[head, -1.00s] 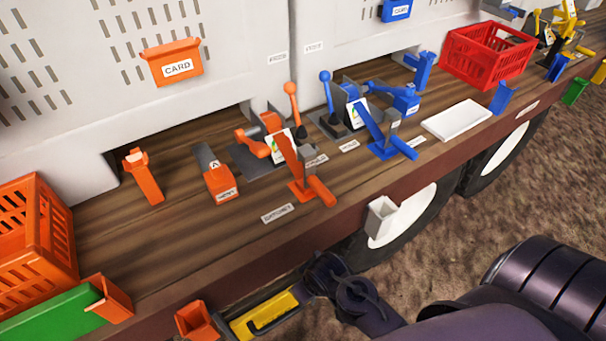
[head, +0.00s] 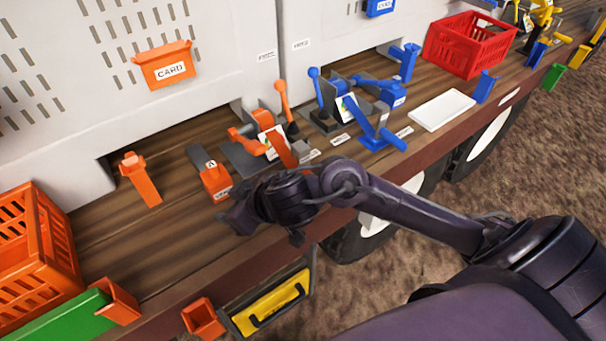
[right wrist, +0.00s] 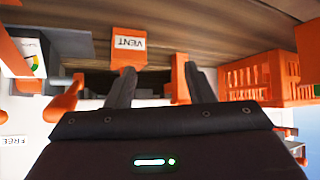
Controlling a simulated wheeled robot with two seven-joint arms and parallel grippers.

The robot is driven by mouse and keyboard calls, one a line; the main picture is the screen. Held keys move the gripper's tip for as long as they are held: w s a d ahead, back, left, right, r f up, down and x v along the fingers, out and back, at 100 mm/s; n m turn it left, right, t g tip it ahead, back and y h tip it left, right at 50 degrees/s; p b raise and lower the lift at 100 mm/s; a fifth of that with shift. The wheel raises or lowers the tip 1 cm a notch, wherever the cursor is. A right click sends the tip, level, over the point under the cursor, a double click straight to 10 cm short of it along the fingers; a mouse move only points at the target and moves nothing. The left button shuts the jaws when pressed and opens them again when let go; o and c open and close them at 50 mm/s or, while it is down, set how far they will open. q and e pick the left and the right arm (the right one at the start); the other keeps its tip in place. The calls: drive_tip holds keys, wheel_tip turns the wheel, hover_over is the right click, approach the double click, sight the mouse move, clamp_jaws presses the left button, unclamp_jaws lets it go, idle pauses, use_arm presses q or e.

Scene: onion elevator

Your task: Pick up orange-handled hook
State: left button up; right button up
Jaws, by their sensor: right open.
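An orange upright piece with a notched top (head: 140,180) stands on the wooden deck at left; whether it is the orange-handled hook I cannot tell. In the right wrist view it (right wrist: 180,78) shows beyond the fingers, near the right-hand one. My right gripper (head: 230,213) is open over the front of the deck, right of and nearer than that piece. Its two fingers (right wrist: 160,87) are apart with nothing held between them. An orange block labelled VENT (head: 215,181) lies just behind the gripper. My left gripper is not in view.
An orange crate (head: 35,215) and a green panel (head: 60,318) are at the left. Orange levers (head: 281,95), blue levers (head: 315,88) and a red crate (head: 430,55) stand to the right. A yellow case (head: 270,302) hangs below the deck edge. Bare deck lies left of the gripper.

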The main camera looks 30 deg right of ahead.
drive_tip(key=d+m+g+h, duration=0.1)
drive_tip(key=d, duration=0.5)
drive_tip(key=s+d+r+m+g+h, duration=0.1)
drive_tip(key=d+m, duration=0.1)
drive_tip(key=d, duration=0.4)
drive_tip(key=d+m+g+h, duration=0.1)
drive_tip(key=d+m+g, duration=0.1)
drive_tip(key=d, duration=0.5)
drive_tip(key=shift+s+r+h, duration=0.25)
drive_tip(key=shift+s+h, duration=0.05)
drive_tip(key=shift+h, duration=0.1)
drive_tip(key=shift+d+f, duration=0.1)
drive_tip(key=shift+f, duration=0.1)
drive_tip(key=b+x, duration=0.2)
drive_tip(key=x, duration=0.1)
drive_tip(key=s+x, duration=0.1)
drive_tip(key=x, duration=0.1)
drive_tip(key=shift+w+d+f+b, duration=0.1)
drive_tip(key=shift+w+f+b, duration=0.05)
drive_tip(key=shift+f+b, duration=0.25)
drive_tip(key=shift+x, duration=0.9)
drive_tip(key=shift+r, duration=0.1)
clamp_jaws()
